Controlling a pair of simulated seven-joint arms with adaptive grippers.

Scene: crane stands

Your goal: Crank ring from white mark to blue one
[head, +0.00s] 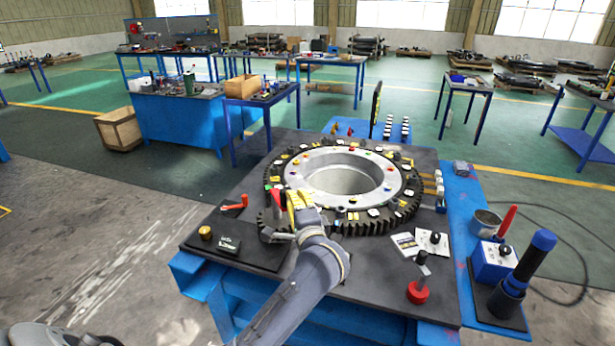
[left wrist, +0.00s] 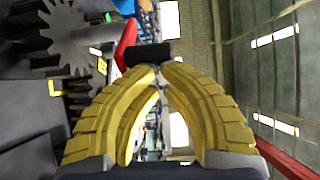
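The toothed ring (head: 383,222) lies flat around a pale inner ring (head: 318,172) on the dark table plate. Small coloured and white markers dot both; I cannot single out the white and blue marks. My left gripper (head: 294,197) is at the ring's near left edge. A red upright piece (head: 275,197), perhaps part of the crank, stands just left of its fingers. In the left wrist view, the yellow fingertips (left wrist: 158,70) nearly meet, just in front of a black block (left wrist: 148,53). A red part (left wrist: 125,42) and gear teeth (left wrist: 70,35) are left of them. My right gripper is not in view.
An orange-red lever (head: 234,205) lies on the plate to the left, near a brass knob (head: 206,232). A red-based knob (head: 418,290) is at the front right. A black-and-blue cylinder (head: 527,270) and a metal mug (head: 486,222) stand at the right.

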